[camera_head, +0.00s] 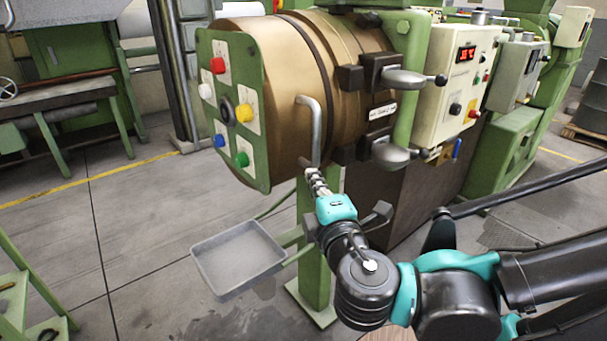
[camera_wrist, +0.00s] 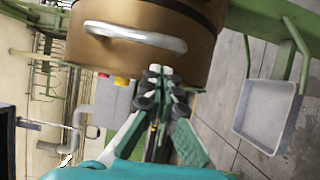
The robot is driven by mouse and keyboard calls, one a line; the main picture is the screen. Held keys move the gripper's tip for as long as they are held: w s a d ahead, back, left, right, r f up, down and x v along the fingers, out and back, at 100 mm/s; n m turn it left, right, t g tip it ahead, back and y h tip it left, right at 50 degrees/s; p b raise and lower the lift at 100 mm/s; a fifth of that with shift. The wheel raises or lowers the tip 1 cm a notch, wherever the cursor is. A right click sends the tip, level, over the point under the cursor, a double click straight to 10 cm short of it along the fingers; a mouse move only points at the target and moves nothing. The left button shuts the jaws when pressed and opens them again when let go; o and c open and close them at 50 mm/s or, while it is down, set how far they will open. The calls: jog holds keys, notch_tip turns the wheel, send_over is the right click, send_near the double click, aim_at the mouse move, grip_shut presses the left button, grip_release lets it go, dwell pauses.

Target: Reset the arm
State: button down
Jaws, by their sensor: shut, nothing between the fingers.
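My arm reaches in from the lower right in the head view. My gripper (camera_head: 314,174), with a teal body, points up toward the brass-coloured extruder drum (camera_head: 282,60). Its fingertips lie just below the drum's bent grey handle (camera_head: 311,125) in the picture; I cannot tell whether they touch it. In the wrist view my gripper (camera_wrist: 160,72) has its fingertips together and empty, in front of the drum (camera_wrist: 240,12). The grey handle (camera_wrist: 135,37) runs across the drum above the fingertips and is not between them.
A grey tray (camera_head: 238,262) hangs left of my gripper and shows at the right of the wrist view (camera_wrist: 267,112). A green panel with coloured buttons (camera_head: 232,110) covers the drum's left end. A control box (camera_head: 455,80) and metal clamps (camera_head: 405,78) stand right. Floor is open left.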

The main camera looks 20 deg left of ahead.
jog(key=w+d+f+m+g+h, duration=0.2)
jog(key=w+d+f+m+h, duration=0.25)
jog(key=d+f, duration=0.3)
jog(key=w+d+f+m+g+h, duration=0.2)
jog(key=w+d+f+m+h, duration=0.25)
jog(key=d+f, duration=0.35)
jog(key=d+f+m+g, duration=0.7)
jog(key=d+f+m, duration=0.6)
jog(key=d+m, duration=0.2)
jog(key=shift+w+d+g, duration=0.2)
jog(key=shift+d+g, duration=0.1)
jog(key=shift+d, duration=0.6)
jog(key=shift+f, duration=0.1)
